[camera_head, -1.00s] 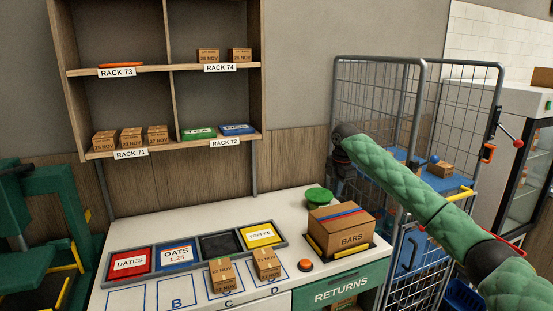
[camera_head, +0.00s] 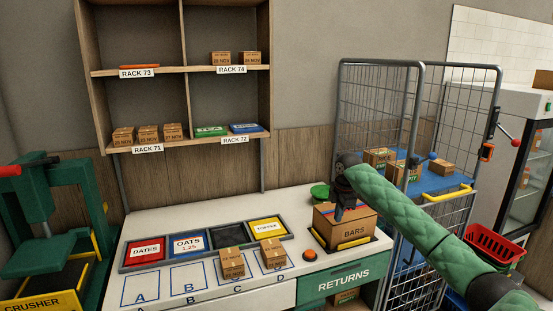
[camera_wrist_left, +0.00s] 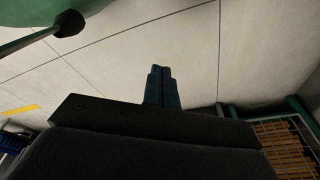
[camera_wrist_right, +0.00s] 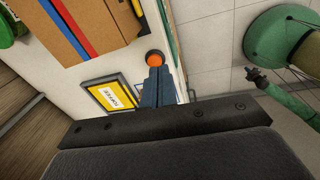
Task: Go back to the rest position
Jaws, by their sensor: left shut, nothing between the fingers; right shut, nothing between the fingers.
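My right gripper (camera_head: 338,212) hangs at the end of the green right arm, in front of the BARS box in the head view. Its fingers (camera_wrist_right: 154,84) are shut and empty in the right wrist view, pointing toward the counter near the orange button. The left arm is not in the head view.
The BARS box (camera_head: 352,231) stands at the counter's right end, beside the orange button (camera_head: 310,255). Two small cartons (camera_head: 232,263) (camera_head: 272,252) stand on the counter. A wire cage trolley (camera_head: 420,185) is at right, a crusher (camera_head: 45,240) at left. The shelf (camera_head: 185,72) is on the wall.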

